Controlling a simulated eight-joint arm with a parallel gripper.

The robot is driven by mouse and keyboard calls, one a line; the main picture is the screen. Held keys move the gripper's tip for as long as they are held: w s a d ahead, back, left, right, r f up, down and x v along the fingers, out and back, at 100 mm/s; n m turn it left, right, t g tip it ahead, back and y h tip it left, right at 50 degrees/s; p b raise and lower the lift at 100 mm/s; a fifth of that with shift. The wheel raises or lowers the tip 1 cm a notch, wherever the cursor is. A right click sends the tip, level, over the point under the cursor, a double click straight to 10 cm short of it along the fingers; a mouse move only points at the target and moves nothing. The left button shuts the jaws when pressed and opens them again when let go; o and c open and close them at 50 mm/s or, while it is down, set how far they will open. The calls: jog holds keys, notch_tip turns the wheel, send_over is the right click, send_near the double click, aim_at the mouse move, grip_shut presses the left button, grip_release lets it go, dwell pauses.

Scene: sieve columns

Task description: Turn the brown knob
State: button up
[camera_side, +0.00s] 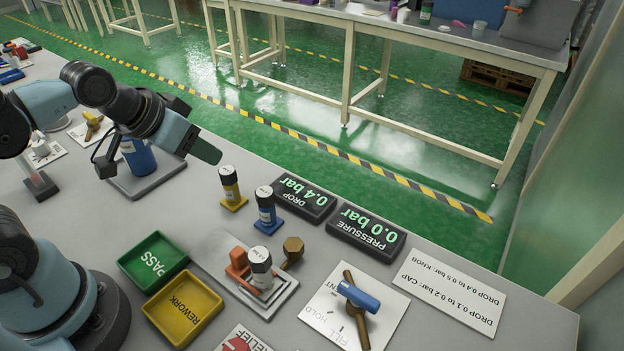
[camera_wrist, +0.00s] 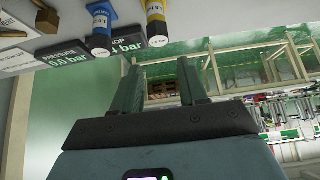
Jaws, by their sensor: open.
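The brown knob (camera_side: 293,248) is a faceted piece at the right of the orange clamp (camera_side: 238,266) on a grey plate. A column with a black cap (camera_side: 261,264) stands in this fixture. A brown piece that looks like the knob (camera_wrist: 47,17) shows at the top left of the wrist view. My gripper (camera_side: 209,152) is at the upper left in the side view, above the table and well apart from the knob. In the wrist view my gripper (camera_wrist: 161,66) has its two green fingers apart with nothing between them.
Yellow (camera_side: 231,189) and blue (camera_side: 267,209) columns stand between my gripper and the knob. DROP (camera_side: 305,199) reads 0.4 bar; PRESSURE (camera_side: 366,239) reads 0.0 bar. A blue-handled valve (camera_side: 358,296), a printed card (camera_side: 450,290), PASS (camera_side: 153,261) and REWORK (camera_side: 183,308) trays lie around.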

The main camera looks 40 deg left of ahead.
dwell(0.4)
jog(key=shift+o, duration=1.5)
jog(key=shift+w+d, duration=0.1)
jog(key=shift+d, duration=0.15)
jog(key=n+g, duration=0.7)
jog(key=n, duration=0.7)
send_near(293, 244)
notch_tip(293, 244, down, 8)
jog(key=shift+w+f, duration=0.1)
jog(key=shift+f, duration=0.15)
jog(key=shift+c, duration=0.2)
jog(key=c, duration=1)
